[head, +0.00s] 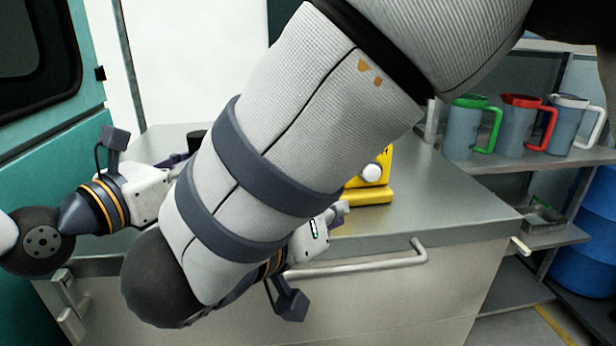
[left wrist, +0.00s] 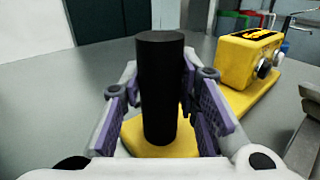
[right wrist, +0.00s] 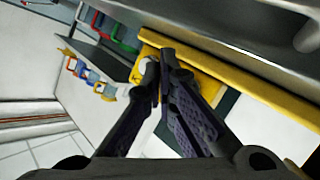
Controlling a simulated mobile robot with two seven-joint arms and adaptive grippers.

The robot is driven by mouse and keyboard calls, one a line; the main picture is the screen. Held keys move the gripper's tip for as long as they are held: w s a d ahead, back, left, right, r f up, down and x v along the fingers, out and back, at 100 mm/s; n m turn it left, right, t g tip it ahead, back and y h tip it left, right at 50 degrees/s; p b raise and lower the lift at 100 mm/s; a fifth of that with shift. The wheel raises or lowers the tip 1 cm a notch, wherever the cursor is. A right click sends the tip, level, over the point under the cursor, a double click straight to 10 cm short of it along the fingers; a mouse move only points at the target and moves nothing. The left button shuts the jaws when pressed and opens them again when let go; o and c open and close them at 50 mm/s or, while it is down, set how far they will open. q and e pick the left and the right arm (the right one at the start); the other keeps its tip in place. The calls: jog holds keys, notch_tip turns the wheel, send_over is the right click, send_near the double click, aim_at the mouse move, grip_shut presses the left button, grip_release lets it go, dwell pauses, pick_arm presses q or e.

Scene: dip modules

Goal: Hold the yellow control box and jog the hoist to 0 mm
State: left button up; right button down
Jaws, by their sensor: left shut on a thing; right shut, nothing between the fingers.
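The yellow control box (head: 370,195) stands on the metal bench top, with a white round knob facing front; my right arm hides its left part. In the left wrist view the box (left wrist: 245,62) sits on a long yellow base (left wrist: 247,97) with an upright black cylindrical handle (left wrist: 160,90). My left gripper (left wrist: 160,100) is shut around this handle. My right gripper (right wrist: 163,60) is shut and empty, its fingertips close in front of the box (right wrist: 205,75), beside a white knob (right wrist: 146,70). I cannot tell whether they touch. No hoist or reading shows.
The metal bench (head: 455,195) has a front rail handle (head: 360,265). A shelf at right holds green, red and white-handled jugs (head: 522,125). Blue drums (head: 590,235) stand below. My right arm crosses the head view and blocks much of the bench.

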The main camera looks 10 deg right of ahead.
jog(key=s, duration=0.2)
jog(key=shift+s, duration=0.35)
dwell(2.3)
jog(key=m, duration=0.3)
jog(key=shift+s+d+r+m, duration=0.1)
jog(key=shift+s+r+m, duration=0.05)
jog(key=shift+s+m, duration=0.25)
jog(key=m, duration=0.4)
jog(key=s+r+m, duration=0.1)
jog(key=m, duration=0.4)
jog(key=s+d+m, duration=0.1)
jog(key=m, duration=0.3)
jog(key=shift+s+r+t, duration=0.15)
jog(key=shift+s+t, duration=0.1)
jog(key=shift+t, duration=0.15)
jog(key=shift+w+a, duration=0.2)
jog(key=shift+w, duration=4.25)
